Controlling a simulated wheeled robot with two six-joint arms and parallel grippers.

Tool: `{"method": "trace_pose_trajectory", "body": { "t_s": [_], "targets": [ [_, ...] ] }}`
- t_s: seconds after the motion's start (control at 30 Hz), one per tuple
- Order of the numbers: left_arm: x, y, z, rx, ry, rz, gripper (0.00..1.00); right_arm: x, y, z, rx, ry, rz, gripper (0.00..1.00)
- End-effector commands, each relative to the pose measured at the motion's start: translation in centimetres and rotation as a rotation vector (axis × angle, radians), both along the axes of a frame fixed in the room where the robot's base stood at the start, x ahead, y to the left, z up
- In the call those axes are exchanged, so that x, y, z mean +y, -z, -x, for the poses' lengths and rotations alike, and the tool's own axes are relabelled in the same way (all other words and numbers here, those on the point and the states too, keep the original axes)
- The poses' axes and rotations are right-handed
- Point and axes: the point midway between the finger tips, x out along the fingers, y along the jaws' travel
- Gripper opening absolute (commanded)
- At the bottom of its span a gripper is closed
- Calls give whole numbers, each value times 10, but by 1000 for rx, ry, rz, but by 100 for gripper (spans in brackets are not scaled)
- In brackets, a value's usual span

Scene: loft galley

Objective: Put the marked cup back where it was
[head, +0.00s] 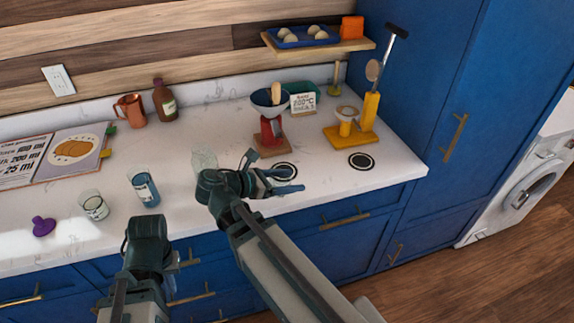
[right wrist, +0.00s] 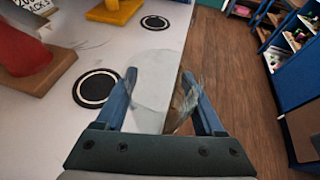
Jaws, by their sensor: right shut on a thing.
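My right gripper (head: 281,181) is shut on a clear glass cup (right wrist: 155,88), over the front edge of the counter. No mark can be made out on the held cup. Two black ring marks lie on the counter: one (head: 285,171) just behind my right gripper, the other (head: 362,161) further right. Both also show empty in the right wrist view. Other cups stand at left: a glass with a pale label (head: 94,206) and a glass with blue contents and a label (head: 145,188). A clear glass (head: 204,160) stands behind my right wrist. My left gripper (head: 148,232) is low in front of the counter, its fingers hidden.
A red scale with a bowl (head: 269,110) and a yellow stand (head: 345,130) are behind the rings. A copper mug (head: 130,111), a brown bottle (head: 164,102), an open recipe book (head: 55,160) and a purple object (head: 43,226) are at left. A shelf (head: 350,46) hangs above.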

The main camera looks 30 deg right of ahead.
Motion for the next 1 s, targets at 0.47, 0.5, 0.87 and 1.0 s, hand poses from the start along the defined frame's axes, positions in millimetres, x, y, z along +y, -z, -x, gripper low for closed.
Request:
{"method": "trace_pose_trajectory", "body": {
  "t_s": [0.47, 0.5, 0.87, 1.0],
  "targets": [
    [0, 11, 0, 0, 0, 0, 0, -59, 10, -90, 1, 2, 0, 14],
    [0, 11, 0, 0, 0, 0, 0, -61, 11, -92, 0, 1, 0, 14],
    [0, 12, 0, 0, 0, 0, 0, -67, 12, -102, 0, 0, 0, 14],
    [0, 28, 0, 0, 0, 0, 0, -71, 28, -106, 0, 0, 0, 14]
  ]
}}
